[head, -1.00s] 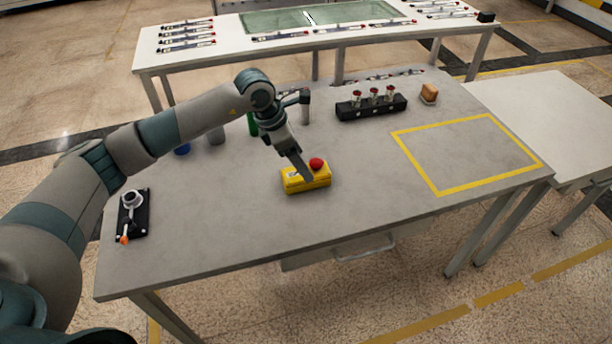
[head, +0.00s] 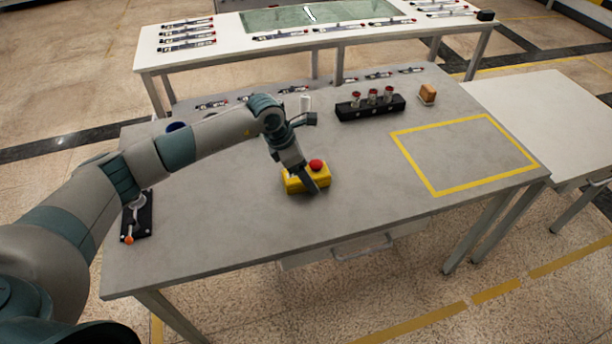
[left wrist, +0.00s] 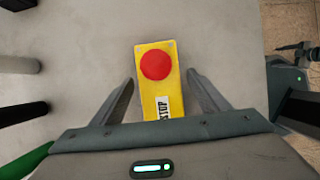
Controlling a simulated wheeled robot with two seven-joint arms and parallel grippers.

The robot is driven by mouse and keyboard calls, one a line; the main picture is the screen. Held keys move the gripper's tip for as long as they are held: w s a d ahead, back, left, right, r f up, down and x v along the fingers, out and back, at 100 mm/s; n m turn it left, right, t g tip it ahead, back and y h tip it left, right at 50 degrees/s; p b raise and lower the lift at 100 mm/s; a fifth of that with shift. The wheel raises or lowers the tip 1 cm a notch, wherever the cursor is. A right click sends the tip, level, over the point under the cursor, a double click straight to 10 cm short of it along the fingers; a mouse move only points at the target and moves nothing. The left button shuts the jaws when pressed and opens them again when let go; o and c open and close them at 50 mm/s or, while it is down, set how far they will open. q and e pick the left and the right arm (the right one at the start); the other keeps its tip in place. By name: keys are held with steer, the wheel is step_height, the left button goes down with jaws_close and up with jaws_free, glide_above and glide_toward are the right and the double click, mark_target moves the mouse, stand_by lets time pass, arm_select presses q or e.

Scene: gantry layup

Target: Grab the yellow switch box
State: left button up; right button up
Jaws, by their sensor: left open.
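The yellow switch box (head: 296,184) with a red round button (head: 316,165) lies on the grey table in the head view. My left gripper (head: 312,188) is at the box, pointing down, and hides part of it. In the left wrist view the box (left wrist: 157,90) lies lengthwise between the two open fingers of my left gripper (left wrist: 160,92), with a gap on each side. The red button (left wrist: 156,65) is at the far end and a white label (left wrist: 163,108) is nearer the palm. My right gripper is not in view.
A black rack (head: 350,112) with red-topped vials and a brown block (head: 428,92) stand at the back of the table. A yellow taped rectangle (head: 437,188) is empty at right. A black plate (head: 146,218) with a lever lies at left.

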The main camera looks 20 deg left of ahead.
mark_target(309, 166)
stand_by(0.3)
arm_select(q)
steer(key=c, duration=1.4)
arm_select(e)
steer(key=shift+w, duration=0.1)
arm_select(q)
steer(key=shift+r, duration=0.2)
